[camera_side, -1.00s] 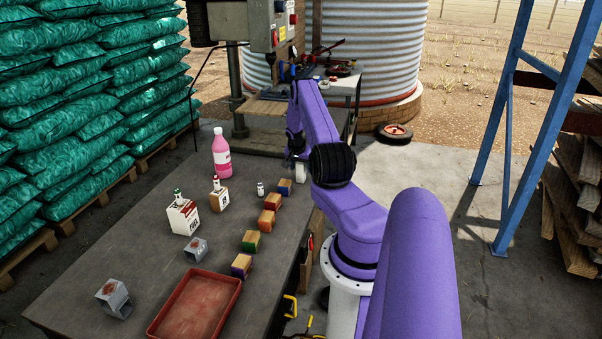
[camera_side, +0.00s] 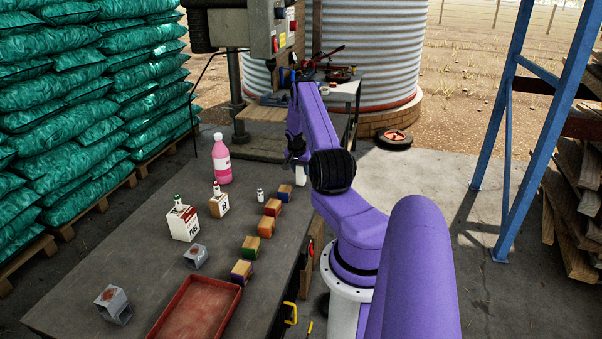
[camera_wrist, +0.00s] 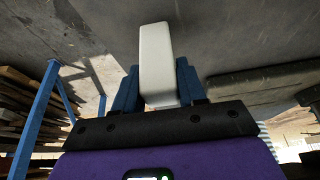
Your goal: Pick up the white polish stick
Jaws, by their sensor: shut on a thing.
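The white polish stick (camera_wrist: 154,58) is a pale block that fills the upper middle of the wrist view. My gripper (camera_wrist: 155,88) is shut on it, with one blue finger on each side. In the side view the white stick (camera_side: 300,173) shows below my gripper (camera_side: 297,160), near the table's far right edge. My arm hides part of that area. The stick's lower end and the gap beneath it are hard to make out.
On the table (camera_side: 110,250) stand a pink bottle (camera_side: 222,160), a white fuel can (camera_side: 181,224), a smaller labelled bottle (camera_side: 218,204) and a small white vial (camera_side: 260,195). Several coloured blocks (camera_side: 271,207) form a row nearest my gripper. A red tray (camera_side: 160,325) lies at the front.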

